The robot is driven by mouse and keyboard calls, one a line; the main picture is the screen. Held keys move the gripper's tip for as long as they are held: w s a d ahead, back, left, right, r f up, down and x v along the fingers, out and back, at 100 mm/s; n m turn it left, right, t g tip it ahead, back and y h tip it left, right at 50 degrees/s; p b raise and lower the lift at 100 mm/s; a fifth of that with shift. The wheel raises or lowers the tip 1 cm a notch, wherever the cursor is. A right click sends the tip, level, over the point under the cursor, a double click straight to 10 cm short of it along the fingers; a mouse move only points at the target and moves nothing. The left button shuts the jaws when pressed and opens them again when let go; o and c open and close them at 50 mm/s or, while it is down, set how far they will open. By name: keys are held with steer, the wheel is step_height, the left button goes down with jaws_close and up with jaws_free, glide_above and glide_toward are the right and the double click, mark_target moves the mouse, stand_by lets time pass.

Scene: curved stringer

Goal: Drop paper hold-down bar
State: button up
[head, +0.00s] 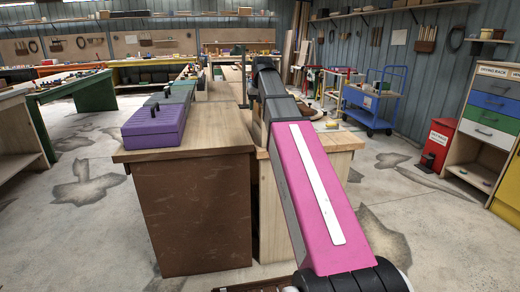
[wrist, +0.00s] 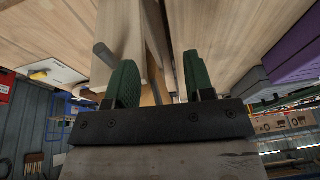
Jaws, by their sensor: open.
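I cannot pick out the paper hold-down bar with certainty. A grey rod (wrist: 104,54) sticks out beside the left finger in the wrist view; I cannot tell whether it is part of the bar. My gripper (wrist: 160,64) is open, with green pads on its two fingers. A dark strip runs between the fingers over the wooden tops; I cannot tell whether it is a bar or a gap. Nothing is clearly held. In the head view my pink arm hides the gripper. A thin dark post (head: 244,76) stands left of the arm.
A purple case (head: 155,126) and grey cases lie on the near wooden bench (head: 222,135). A white sheet (wrist: 60,72) with a yellow-handled tool lies at left in the wrist view. A blue cart (head: 372,100) and drawers (head: 490,105) stand right. Floor is clear left.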

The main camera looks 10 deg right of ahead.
steer(key=s+f, duration=0.2)
steer(key=f, duration=0.6)
steer(key=s+f+g, duration=0.1)
steer(key=s+f, duration=0.1)
steer(key=f, duration=0.7)
steer(key=shift+a, duration=0.2)
steer(key=shift+c, duration=0.3)
